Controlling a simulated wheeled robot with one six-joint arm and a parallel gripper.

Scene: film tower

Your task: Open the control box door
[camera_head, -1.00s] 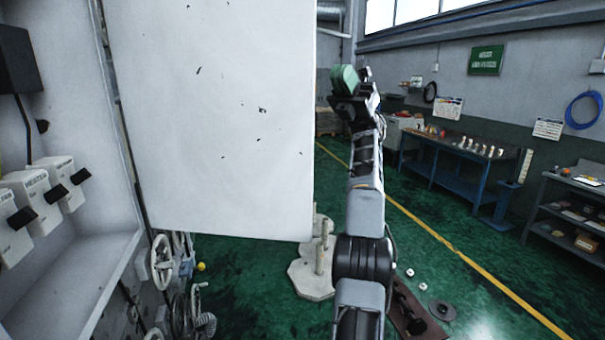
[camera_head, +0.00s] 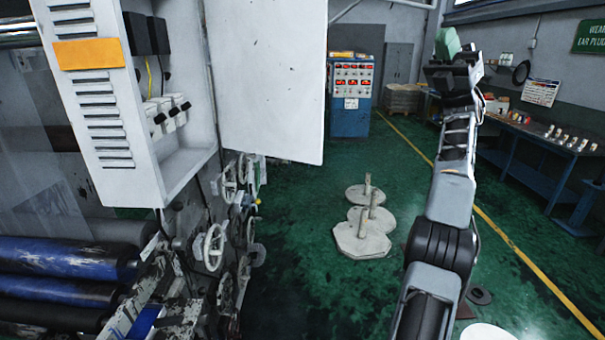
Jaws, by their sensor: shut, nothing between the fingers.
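The control box (camera_head: 118,110) is a white cabinet at the upper left, with a vented side and an orange label. Its white door (camera_head: 268,85), marked with small dark scuffs, stands swung wide open to the right of the box. Black and white switches (camera_head: 170,112) show inside the box. My gripper (camera_head: 447,45) is raised at the upper right, shut and empty, with a green part at its tip. It is apart from the door, with a clear gap between them.
Handwheels (camera_head: 214,247) and blue rollers (camera_head: 60,258) lie below the box. Weights with posts (camera_head: 362,238) stand on the green floor (camera_head: 310,285). A blue control cabinet (camera_head: 350,95) stands at the back. A workbench (camera_head: 540,150) lines the right wall.

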